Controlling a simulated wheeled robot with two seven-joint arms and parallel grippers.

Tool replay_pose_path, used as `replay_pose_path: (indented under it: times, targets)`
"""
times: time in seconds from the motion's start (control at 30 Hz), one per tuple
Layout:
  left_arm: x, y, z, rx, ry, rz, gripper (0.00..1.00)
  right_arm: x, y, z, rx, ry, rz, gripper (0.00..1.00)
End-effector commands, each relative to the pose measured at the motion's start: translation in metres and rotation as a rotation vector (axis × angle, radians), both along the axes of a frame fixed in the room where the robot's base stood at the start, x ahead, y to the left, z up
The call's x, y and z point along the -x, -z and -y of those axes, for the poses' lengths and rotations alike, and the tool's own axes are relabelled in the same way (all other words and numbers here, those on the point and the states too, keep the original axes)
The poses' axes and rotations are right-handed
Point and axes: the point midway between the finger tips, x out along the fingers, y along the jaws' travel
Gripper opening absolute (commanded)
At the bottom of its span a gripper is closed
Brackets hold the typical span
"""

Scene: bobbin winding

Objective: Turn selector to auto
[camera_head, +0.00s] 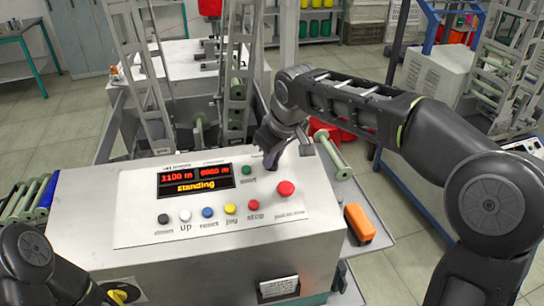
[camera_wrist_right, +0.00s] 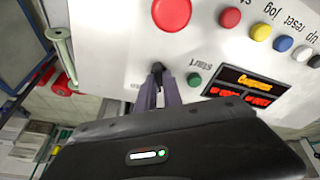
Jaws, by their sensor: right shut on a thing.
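The machine's sloped control panel (camera_head: 140,205) shows in the head view, with a display (camera_head: 195,181) reading "1100 m", "0000 m" and "standing". My right gripper (camera_head: 271,160) is at the panel's upper right, beside the green start button (camera_head: 246,170). In the right wrist view, the gripper's fingers (camera_wrist_right: 160,86) are shut on a small black selector knob (camera_wrist_right: 157,68) next to the green start button (camera_wrist_right: 194,79). The fingers partly hide the knob, and its setting cannot be read. My left arm shows at the lower left, with its gripper out of view.
A red push button (camera_head: 286,188) sits just below the right gripper, with a row of coloured buttons (camera_head: 207,212) further left. An orange object (camera_head: 359,224) lies right of the panel. Metal frames (camera_head: 135,60) stand behind the machine.

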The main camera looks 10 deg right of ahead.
Motion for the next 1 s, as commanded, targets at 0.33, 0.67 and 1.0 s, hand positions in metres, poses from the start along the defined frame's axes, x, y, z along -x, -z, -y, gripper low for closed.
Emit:
replay_pose_path:
  times: [0.33,0.67,1.0]
  targets:
    - [0.0,0.002,0.0,0.0,0.0,0.001,0.36,0.0,0.0,0.0,-0.005,0.025,0.001,0.0]
    - [-0.001,0.011,0.001,0.002,0.001,0.004,0.36,0.0,0.001,-0.001,-0.038,0.177,0.003,0.0]
    - [-0.002,0.024,0.001,0.005,0.002,0.007,0.36,0.0,0.001,-0.002,-0.103,0.465,0.006,0.0]
